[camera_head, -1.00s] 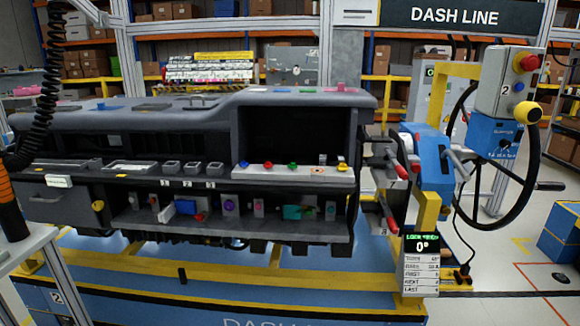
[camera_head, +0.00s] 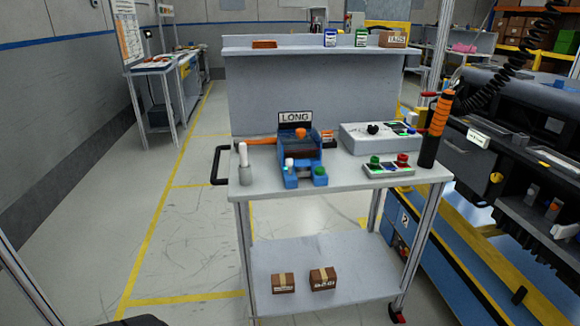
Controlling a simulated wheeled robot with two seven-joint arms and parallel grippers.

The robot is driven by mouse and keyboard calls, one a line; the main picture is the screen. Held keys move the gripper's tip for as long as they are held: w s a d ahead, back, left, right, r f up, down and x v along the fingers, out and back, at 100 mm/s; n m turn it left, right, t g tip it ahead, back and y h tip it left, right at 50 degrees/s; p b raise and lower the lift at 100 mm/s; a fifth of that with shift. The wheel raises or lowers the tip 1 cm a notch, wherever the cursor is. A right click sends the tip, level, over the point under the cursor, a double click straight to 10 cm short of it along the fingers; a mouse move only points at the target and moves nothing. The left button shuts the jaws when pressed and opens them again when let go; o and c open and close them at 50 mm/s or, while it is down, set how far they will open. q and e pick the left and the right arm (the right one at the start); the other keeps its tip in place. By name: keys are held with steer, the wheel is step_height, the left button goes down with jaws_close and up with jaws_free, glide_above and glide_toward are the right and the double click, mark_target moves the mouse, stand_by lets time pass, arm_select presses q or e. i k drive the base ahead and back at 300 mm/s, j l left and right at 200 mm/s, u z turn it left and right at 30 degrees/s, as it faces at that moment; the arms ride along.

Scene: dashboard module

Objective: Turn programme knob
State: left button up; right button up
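A grey-white box (camera_head: 360,146) stands on the right part of the cart top. A small black knob (camera_head: 373,128) sits on its upper face, with a green patch (camera_head: 398,128) to its right. I cannot tell for sure whether this is the programme knob, and no pointer or marking on it is readable. Neither of my grippers is in view. A dark shape at the bottom left edge may be part of me.
The cart top (camera_head: 245,189) also holds a blue fixture (camera_head: 300,150) under a LONG sign, a white-topped cylinder (camera_head: 244,168), a button panel (camera_head: 388,169) and an orange-and-black tool (camera_head: 436,128). The dashboard (camera_head: 480,146) stands at right. Floor at left is clear.

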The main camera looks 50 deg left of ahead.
mark_target(372, 129)
steer(key=u, duration=1.45)
